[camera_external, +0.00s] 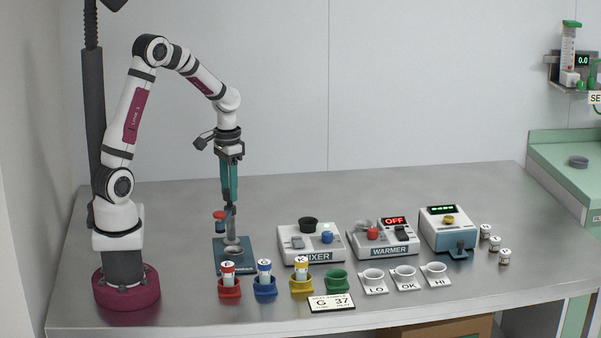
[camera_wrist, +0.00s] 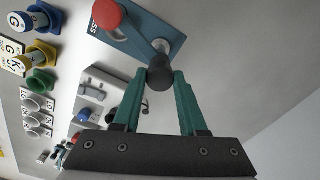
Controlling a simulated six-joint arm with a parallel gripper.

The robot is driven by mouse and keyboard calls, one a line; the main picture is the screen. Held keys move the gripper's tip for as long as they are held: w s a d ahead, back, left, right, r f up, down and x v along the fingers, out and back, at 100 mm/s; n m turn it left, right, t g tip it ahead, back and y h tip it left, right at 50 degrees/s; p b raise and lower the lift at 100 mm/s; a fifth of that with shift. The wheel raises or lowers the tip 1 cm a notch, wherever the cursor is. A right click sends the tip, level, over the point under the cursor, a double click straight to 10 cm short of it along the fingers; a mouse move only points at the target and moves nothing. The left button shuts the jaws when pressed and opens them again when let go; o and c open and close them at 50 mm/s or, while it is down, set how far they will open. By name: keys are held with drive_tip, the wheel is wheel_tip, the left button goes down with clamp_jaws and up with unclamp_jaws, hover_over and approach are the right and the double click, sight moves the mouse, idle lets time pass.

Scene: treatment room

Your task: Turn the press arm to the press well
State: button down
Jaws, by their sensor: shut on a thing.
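The press stands on a blue base plate (camera_external: 246,262) near my base, and the plate also shows at the top of the wrist view (camera_wrist: 137,43). A red round piece (camera_external: 219,214) stands at the left side of the press, above the plate; it shows in the wrist view (camera_wrist: 107,14). My gripper (camera_wrist: 159,78) points down over the press, its teal fingers shut on a dark knob (camera_wrist: 160,74) above a silver post (camera_wrist: 161,47). In the external view the fingers (camera_external: 230,202) hide part of the press.
Red, blue and yellow holders (camera_external: 265,288) with capped vials stand right in front of the press, beside an empty green holder (camera_external: 336,279). The mixer (camera_external: 311,243) and warmer (camera_external: 383,240) are to the right. White cups (camera_external: 404,276) stand farther right. The table behind is clear.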

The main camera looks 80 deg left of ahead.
drive_tip(key=shift+n, duration=1.8)
drive_tip(key=shift+c, duration=2.2)
unclamp_jaws()
wheel_tip(320, 180, up, 16)
drive_tip(key=shift+d, duration=0.1)
